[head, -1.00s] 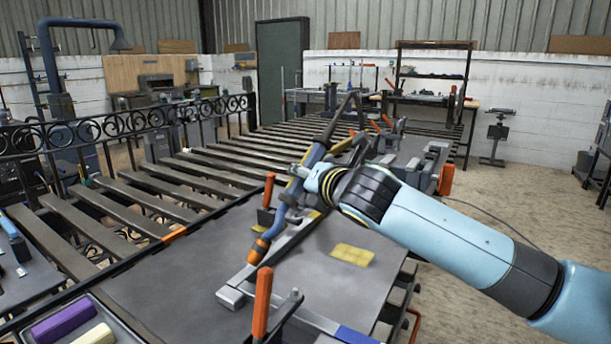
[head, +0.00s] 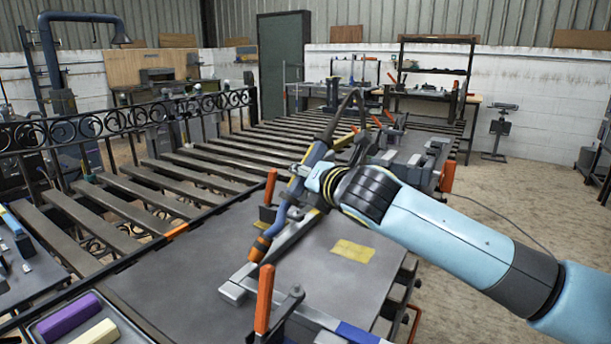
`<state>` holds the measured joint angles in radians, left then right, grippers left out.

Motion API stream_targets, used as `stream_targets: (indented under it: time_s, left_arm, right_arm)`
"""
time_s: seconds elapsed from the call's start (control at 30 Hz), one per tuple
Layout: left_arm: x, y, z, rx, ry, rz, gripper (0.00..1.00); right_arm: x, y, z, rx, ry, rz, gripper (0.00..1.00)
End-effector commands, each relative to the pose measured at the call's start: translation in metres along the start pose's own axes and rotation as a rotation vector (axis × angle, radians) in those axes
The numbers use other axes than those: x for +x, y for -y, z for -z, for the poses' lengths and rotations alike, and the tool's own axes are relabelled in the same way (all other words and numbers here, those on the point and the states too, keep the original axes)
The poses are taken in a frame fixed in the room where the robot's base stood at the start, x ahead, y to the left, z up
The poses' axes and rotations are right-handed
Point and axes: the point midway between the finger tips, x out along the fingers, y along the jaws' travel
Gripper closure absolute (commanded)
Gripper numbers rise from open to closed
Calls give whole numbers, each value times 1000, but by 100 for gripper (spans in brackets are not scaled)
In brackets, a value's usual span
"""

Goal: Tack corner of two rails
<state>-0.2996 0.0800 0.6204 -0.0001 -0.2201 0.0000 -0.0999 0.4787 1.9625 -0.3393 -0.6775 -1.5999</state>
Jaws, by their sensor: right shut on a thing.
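My right gripper (head: 308,180) is shut on a welding torch with a blue and yellow body (head: 280,218) and a dark curved cable end at its top. The torch is tilted. Its orange and copper nozzle (head: 260,247) points down and left, just above one grey rail (head: 298,232). A second rail (head: 318,316), partly blue, runs to the lower right. The two rails meet at a corner (head: 236,290) on the dark table, a little below and left of the nozzle. Whether the nozzle touches metal, I cannot tell. My left gripper is out of view.
Orange-handled clamps (head: 264,300) stand at the rails and beside the torch (head: 271,187). A yellow cloth or sheet (head: 352,249) lies on the table (head: 190,282). A tray with purple and pale blocks (head: 68,316) is at lower left. A scrolled gate (head: 110,122) and slats lie beyond.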

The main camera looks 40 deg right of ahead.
Motion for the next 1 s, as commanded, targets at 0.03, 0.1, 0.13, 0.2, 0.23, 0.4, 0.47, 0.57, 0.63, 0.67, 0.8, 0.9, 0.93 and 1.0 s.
stream_targets:
  time_s: [0.03,0.1,0.13,0.2,0.23,0.4,0.47,0.57,0.63,0.67,0.8,0.9,0.93,1.0]
  left_arm:
    - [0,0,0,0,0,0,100]
    - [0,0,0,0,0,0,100]
    - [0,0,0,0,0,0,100]
    - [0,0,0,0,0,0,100]
    - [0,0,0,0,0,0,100]
    - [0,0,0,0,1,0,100]
    - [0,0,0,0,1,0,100]
    - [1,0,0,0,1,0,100]
    - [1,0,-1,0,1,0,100]
    - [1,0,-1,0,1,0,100]
    - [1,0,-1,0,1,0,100]
    - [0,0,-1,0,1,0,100]
    - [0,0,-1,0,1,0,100]
    - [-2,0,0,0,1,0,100]
  right_arm:
    - [0,-1,-1,0,1,-3,100]
    - [0,-1,0,0,1,-3,100]
    - [0,-1,0,0,1,-3,100]
    - [0,-1,2,0,1,-3,100]
    - [0,-1,2,0,1,-2,100]
    - [-1,-1,8,1,1,-2,100]
    - [-1,-1,10,1,1,-2,100]
    - [-1,-1,12,1,1,-2,100]
    - [-1,-1,12,0,1,-3,100]
    - [-1,-1,13,0,1,-3,100]
    - [-1,-1,12,0,1,-3,100]
    - [-1,-1,12,0,1,-3,100]
    - [-1,-1,12,0,1,-3,100]
    - [-1,-2,12,0,1,-3,100]
